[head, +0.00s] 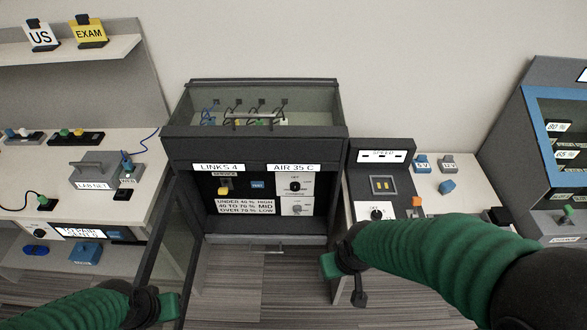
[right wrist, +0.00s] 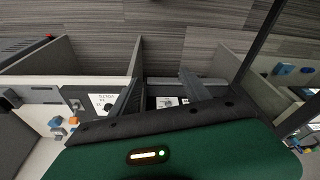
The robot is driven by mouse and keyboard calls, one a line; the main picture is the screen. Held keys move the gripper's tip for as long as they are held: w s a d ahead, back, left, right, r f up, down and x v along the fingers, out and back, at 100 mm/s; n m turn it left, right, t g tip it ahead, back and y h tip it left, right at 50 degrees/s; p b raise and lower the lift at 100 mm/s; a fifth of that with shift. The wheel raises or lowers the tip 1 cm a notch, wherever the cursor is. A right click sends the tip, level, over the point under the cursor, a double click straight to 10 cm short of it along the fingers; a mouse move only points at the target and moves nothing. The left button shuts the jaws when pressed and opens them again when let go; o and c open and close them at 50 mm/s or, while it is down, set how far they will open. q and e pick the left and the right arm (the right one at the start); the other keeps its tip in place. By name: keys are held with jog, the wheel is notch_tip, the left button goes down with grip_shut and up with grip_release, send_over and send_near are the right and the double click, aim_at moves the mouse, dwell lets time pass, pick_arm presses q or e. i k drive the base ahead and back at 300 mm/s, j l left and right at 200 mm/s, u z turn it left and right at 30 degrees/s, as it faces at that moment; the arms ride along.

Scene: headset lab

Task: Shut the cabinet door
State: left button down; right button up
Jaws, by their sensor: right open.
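The dark cabinet (head: 257,150) stands in the middle of the head view, with a glass-topped upper case and an open lower bay holding labels and switches. Its door (head: 166,240), a dark-framed panel, stands open, swung out from the bay's left side towards me. My left gripper (head: 157,307) is low at the left, near the door's lower front end; I cannot tell whether they touch. My right gripper (head: 343,272) is open and empty, in front of the bay's lower right corner, apart from the door. In the right wrist view, a dark upright edge (right wrist: 256,45) may be the door.
A left bench (head: 70,180) carries a grey lab box and small switches. A right bench (head: 452,190) holds a speed panel (head: 382,178) and coloured blocks. A blue-framed cabinet (head: 560,140) stands far right. Striped floor (head: 262,285) is clear before the bay.

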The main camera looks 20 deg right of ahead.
aim_at(175, 192)
jog(key=k+j+z, duration=0.15)
jog(key=j, duration=0.35)
jog(key=j+z, duration=0.15)
jog(key=j, duration=0.3)
jog(key=k+j+z, duration=0.15)
jog(key=j, duration=0.3)
jog(key=k+j+z, duration=0.15)
jog(key=j, duration=0.3)
jog(key=k+j+z, duration=0.15)
jog(key=j, duration=0.3)
jog(key=k+j+z, duration=0.15)
jog(key=j, duration=0.25)
jog(key=k+j+z, duration=0.15)
jog(key=j+u, duration=0.1)
jog(key=u, duration=0.4)
jog(key=i+u, duration=0.1)
jog(key=u, duration=0.35)
